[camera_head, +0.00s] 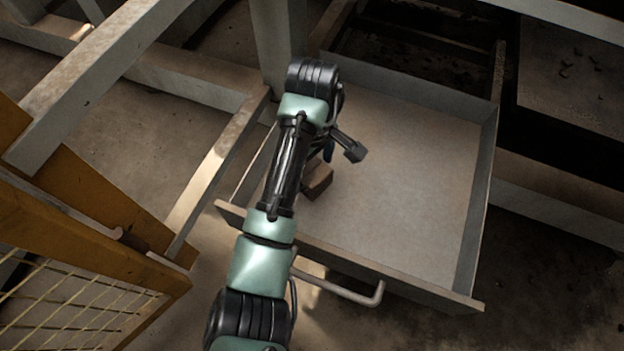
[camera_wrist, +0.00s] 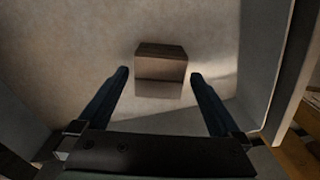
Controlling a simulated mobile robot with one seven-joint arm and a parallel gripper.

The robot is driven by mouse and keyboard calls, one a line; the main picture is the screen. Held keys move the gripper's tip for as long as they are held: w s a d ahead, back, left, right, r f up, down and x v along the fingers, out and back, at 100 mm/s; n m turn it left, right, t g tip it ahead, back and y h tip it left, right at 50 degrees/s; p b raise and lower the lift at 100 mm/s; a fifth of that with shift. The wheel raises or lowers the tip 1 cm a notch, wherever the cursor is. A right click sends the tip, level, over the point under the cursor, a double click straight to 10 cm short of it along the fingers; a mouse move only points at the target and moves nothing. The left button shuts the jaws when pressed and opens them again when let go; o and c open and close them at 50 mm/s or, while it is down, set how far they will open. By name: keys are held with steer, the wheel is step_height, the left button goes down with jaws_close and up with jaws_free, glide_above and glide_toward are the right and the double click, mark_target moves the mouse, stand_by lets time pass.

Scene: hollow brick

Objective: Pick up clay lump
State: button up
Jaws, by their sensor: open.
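A brown block-shaped lump (camera_head: 318,183), which I take to be the clay lump, lies on the floor of the open drawer (camera_head: 415,165), near its front left corner. In the wrist view the lump (camera_wrist: 161,65) shows a dark top strip and a lighter face. My gripper (camera_wrist: 160,75) is open and empty. Its two dark fingers are spread to the left and right of the lump in the picture, with a gap on each side. The lump appears beyond the fingertips; the exact distance cannot be told. In the head view my arm hides most of the gripper and part of the lump.
The drawer's left wall and front panel (camera_head: 400,275) stand close to the lump, and a bar handle (camera_head: 345,290) sticks out in front. The rest of the drawer floor is bare. A pale frame (camera_head: 215,175) and an orange mesh panel (camera_head: 75,245) stand at left.

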mark_target(312, 175)
step_height(312, 175, down, 3)
steer(key=shift+b, duration=0.9)
steer(key=shift+r, duration=0.1)
steer(key=shift+c, duration=0.3)
